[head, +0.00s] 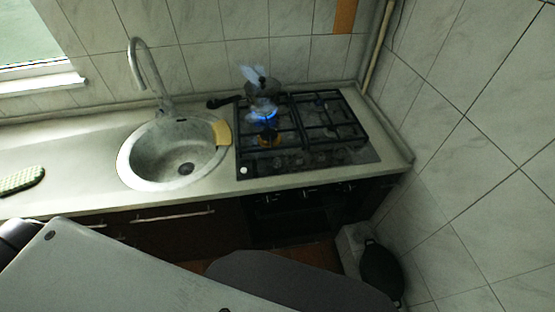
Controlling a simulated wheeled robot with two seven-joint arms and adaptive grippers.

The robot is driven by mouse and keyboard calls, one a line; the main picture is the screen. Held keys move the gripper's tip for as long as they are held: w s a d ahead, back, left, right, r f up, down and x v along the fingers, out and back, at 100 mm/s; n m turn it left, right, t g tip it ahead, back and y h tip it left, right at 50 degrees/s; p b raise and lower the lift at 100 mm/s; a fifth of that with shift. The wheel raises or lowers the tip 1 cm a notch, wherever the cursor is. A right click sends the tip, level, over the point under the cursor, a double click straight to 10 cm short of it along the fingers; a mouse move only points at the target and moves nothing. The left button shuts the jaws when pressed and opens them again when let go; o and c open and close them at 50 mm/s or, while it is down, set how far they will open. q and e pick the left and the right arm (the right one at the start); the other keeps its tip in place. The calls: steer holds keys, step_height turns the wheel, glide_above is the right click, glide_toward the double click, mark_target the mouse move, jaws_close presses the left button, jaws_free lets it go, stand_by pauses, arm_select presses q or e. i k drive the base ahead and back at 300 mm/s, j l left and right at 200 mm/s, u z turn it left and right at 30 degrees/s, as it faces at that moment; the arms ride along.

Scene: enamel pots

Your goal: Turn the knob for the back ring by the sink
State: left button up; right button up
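The gas hob (370,157) is set in the counter to the right of the sink (122,165). A blue flame (264,116) shows at its back ring on the sink side. A grey pot (262,88) with a dark handle pointing left is at that ring, with a pale wispy shape above it. Dark knobs (297,162) run along the hob's front edge and are hard to make out. A small pale round spot (243,170) is at the front left corner. Neither gripper shows; only parts of my own body fill the bottom of the view.
A tall curved tap (140,65) stands behind the sink. A yellow sponge or cloth (221,132) lies on the sink's right rim. A pale green textured item (20,180) is at the far left. Tiled walls close off the back and right. A dark pan-like object (381,270) is low at right.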

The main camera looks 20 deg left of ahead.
mark_target(275, 165)
steer(key=k+j+z, duration=0.1)
steer(key=j+z, duration=0.15)
steer(key=k+j+z, duration=0.25)
steer(key=j, duration=0.2)
steer(key=k+j+z, duration=0.1)
steer(key=j+z, duration=0.15)
